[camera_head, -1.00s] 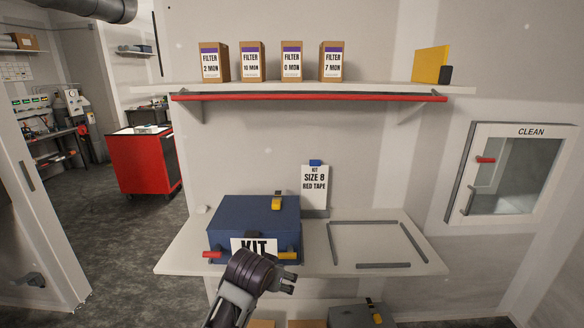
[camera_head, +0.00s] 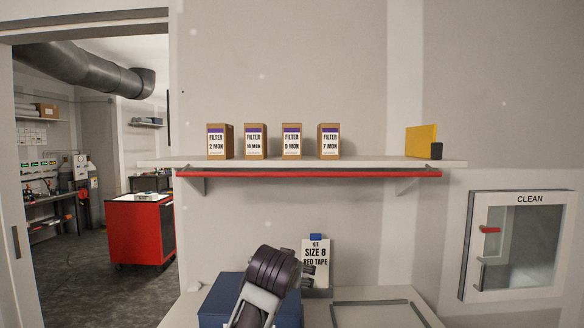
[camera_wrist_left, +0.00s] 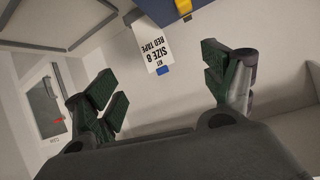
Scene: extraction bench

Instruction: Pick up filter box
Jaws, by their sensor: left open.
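Several brown filter boxes with purple-banded white labels stand in a row on the wall shelf in the head view. They read 2 MON (camera_head: 218,142), 10 MON (camera_head: 255,142), 0 MON (camera_head: 291,142) and 7 MON (camera_head: 329,142). My left gripper (camera_head: 312,274) is below the shelf, in front of the sign and apart from the boxes. In the left wrist view it (camera_wrist_left: 160,82) is open, with nothing between its fingers. No filter box shows in that view. My right gripper is not in view.
The shelf (camera_head: 375,163) has a red front rail (camera_head: 310,174). A yellow panel (camera_head: 421,140) stands at its right end. Below are a blue case (camera_head: 219,300), partly hidden by my arm, and a size 8 red tape sign (camera_head: 317,253). A CLEAN cabinet (camera_head: 517,245) hangs at right.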

